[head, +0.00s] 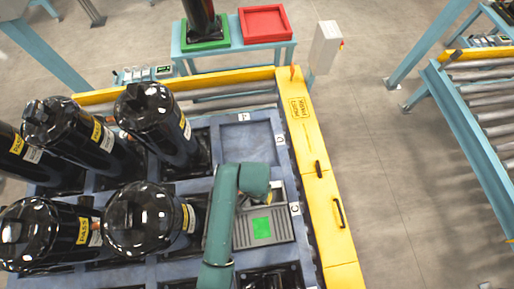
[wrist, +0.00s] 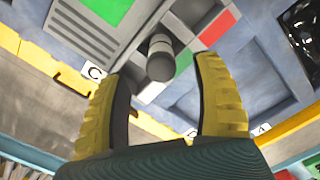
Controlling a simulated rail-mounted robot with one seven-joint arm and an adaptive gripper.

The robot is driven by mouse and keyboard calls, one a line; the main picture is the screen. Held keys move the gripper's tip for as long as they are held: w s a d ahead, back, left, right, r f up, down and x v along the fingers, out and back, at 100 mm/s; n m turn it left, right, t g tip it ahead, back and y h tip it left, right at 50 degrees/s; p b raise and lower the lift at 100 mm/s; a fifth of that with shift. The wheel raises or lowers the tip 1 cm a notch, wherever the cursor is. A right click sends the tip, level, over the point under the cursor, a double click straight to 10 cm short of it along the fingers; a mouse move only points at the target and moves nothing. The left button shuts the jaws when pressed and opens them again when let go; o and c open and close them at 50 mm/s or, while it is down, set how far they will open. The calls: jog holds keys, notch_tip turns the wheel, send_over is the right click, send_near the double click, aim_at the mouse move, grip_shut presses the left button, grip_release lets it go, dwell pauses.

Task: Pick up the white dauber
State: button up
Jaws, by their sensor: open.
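In the wrist view my gripper (wrist: 164,72) is open, with one yellow-backed finger on each side. A short grey cylinder with a dark rounded end (wrist: 160,66) shows between the fingertips, touching neither as far as I can see. It may be the dauber, but its white colour is not clear. It stands at the edge of a grey unit with a green panel (wrist: 108,8). Red (wrist: 217,28), green (wrist: 183,60) and white (wrist: 151,92) patches lie around it. In the head view my arm hides the gripper and the cylinder beside the grey unit (head: 279,229).
Several black compressors (head: 140,220) stand in the blue pallet (head: 205,122) on the left. An empty pallet bay (head: 248,143) lies beyond my arm. A yellow rail (head: 318,190) with a handle borders the right side. A red tray (head: 265,24) sits at the back.

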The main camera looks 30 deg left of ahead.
jog(key=f, duration=0.3)
jog(key=f+b, duration=0.1)
jog(key=f, duration=0.4)
jog(key=shift+w+f+b, duration=0.3)
jog(key=shift+b, duration=0.1)
grip_shut()
